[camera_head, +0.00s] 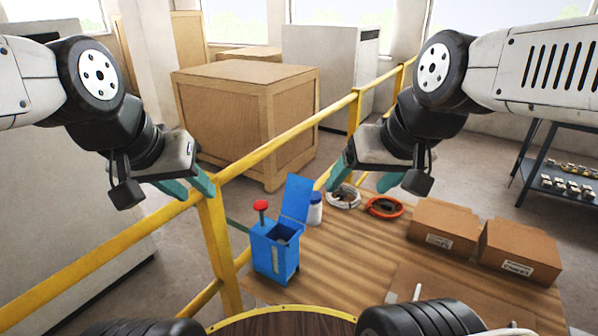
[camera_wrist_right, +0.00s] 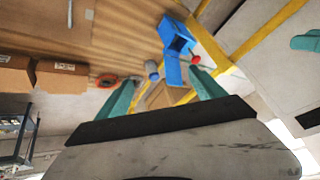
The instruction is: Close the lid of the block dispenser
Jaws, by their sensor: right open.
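The blue block dispenser (camera_head: 272,258) stands upright on the wooden table, and its blue lid (camera_head: 297,198) is raised, tilted up at the back right of the box. A red knob (camera_head: 261,206) sticks up at its left side. The right wrist view also shows the dispenser (camera_wrist_right: 172,36), the open lid (camera_wrist_right: 173,72) and the red knob (camera_wrist_right: 195,59). My right gripper (camera_head: 362,180) is open and empty, above and to the right of the lid; its fingers frame the lid in the wrist view (camera_wrist_right: 162,95). My left gripper (camera_head: 188,187) is open and empty, left of the dispenser.
A white bottle (camera_head: 315,211), a white cable coil (camera_head: 343,197) and an orange ring (camera_head: 385,207) lie behind the dispenser on the table (camera_head: 340,262). Cardboard boxes (camera_head: 443,228) stand at right. A yellow railing (camera_head: 290,134) runs along the far side.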

